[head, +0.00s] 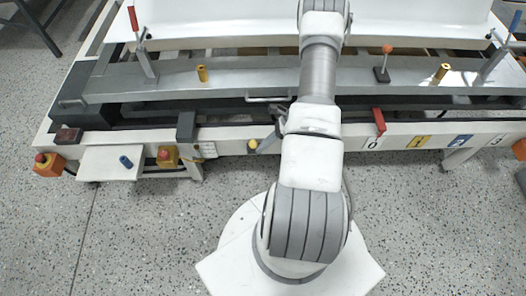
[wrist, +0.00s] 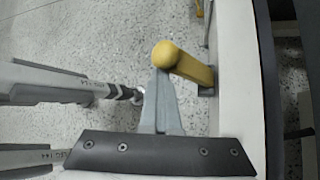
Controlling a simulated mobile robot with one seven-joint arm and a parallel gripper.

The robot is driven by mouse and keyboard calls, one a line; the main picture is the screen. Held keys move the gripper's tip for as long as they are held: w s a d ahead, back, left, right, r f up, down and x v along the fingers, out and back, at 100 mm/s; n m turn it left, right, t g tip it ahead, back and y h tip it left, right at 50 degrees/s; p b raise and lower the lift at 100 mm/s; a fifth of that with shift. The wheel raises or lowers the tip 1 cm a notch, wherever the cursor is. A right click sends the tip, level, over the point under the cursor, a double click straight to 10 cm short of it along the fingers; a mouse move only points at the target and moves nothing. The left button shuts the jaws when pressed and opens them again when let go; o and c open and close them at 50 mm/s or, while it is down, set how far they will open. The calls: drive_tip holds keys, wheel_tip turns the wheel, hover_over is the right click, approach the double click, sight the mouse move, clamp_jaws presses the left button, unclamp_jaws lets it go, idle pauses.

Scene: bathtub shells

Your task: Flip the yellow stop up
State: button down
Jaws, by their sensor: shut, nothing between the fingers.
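The yellow stop (wrist: 190,68) is a short bar with a round ball end. In the wrist view it sticks out from the side of the white rail, ball end to the left. My gripper (wrist: 161,74) is shut and empty. Its grey fingertips are right at the ball end in the wrist view; I cannot tell whether they touch it. In the head view the gripper is mostly hidden beside my arm.
The white rail (wrist: 235,80) runs along the right of the wrist view. On the fixture stand a red-handled clamp (head: 142,50), an orange-knobbed lever (head: 383,65) and yellow posts (head: 202,73). A red-topped bracket (head: 379,120) is right of my arm. Speckled floor (head: 130,240) is clear in front.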

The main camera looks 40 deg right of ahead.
drive_tip(key=shift+w+d+r, duration=0.45)
drive_tip(key=shift+w, duration=0.3)
idle(0.4)
